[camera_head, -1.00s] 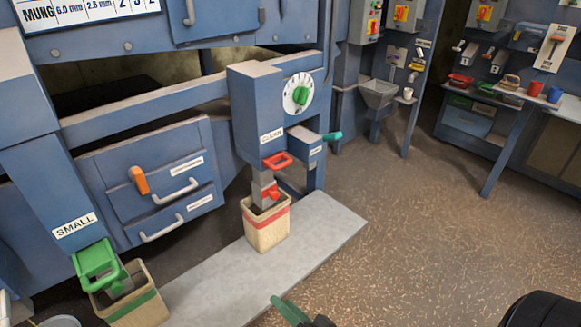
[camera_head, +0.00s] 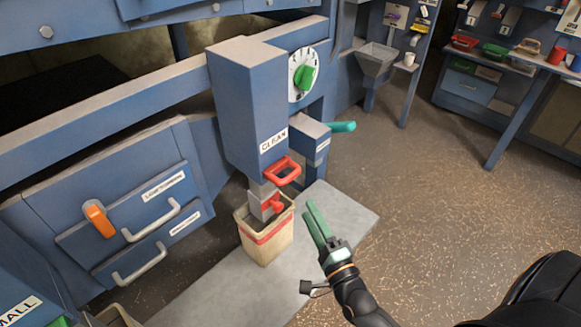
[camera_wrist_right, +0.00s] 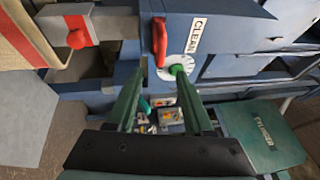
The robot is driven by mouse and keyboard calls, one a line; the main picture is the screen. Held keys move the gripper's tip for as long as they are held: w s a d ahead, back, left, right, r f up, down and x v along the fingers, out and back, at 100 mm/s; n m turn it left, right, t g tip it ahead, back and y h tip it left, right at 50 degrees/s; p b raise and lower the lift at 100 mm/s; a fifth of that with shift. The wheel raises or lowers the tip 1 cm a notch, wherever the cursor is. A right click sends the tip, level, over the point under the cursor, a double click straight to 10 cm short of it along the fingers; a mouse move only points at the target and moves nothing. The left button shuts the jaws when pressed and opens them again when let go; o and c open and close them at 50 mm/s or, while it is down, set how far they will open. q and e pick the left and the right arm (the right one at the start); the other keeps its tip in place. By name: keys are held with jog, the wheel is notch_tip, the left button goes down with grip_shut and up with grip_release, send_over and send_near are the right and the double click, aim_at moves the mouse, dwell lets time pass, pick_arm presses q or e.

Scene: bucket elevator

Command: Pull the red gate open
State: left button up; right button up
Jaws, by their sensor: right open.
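The red gate handle (camera_head: 282,170) is a loop at the lower front of the blue housing marked CLEAN (camera_head: 245,110). The red handle (camera_wrist_right: 159,40) also shows in the right wrist view, just beyond the fingertips. My right gripper (camera_head: 311,209), with green fingers, is to the right of and below the handle in the head view, apart from it. In the right wrist view the fingers (camera_wrist_right: 162,72) are spread with nothing between them. My left gripper is not in view.
A red-striped bucket (camera_head: 262,245) stands on a grey slab (camera_head: 210,290) under the spout with a red knob (camera_head: 275,206). A teal lever (camera_head: 342,127) and a dial with a green knob (camera_head: 305,77) are close by. Open floor (camera_head: 440,190) lies to the right.

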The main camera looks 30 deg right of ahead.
aim_at(290, 174)
jog(key=w, duration=0.4)
jog(key=w+r, duration=0.1)
jog(key=w, duration=0.3)
jog(key=w+r, duration=0.1)
jog(key=w, duration=0.3)
jog(key=shift+d+p, duration=0.3)
jog(key=shift+p, duration=0.05)
jog(key=shift+c, duration=0.2)
jog(key=shift+s, duration=0.1)
grip_shut()
dwell(0.5)
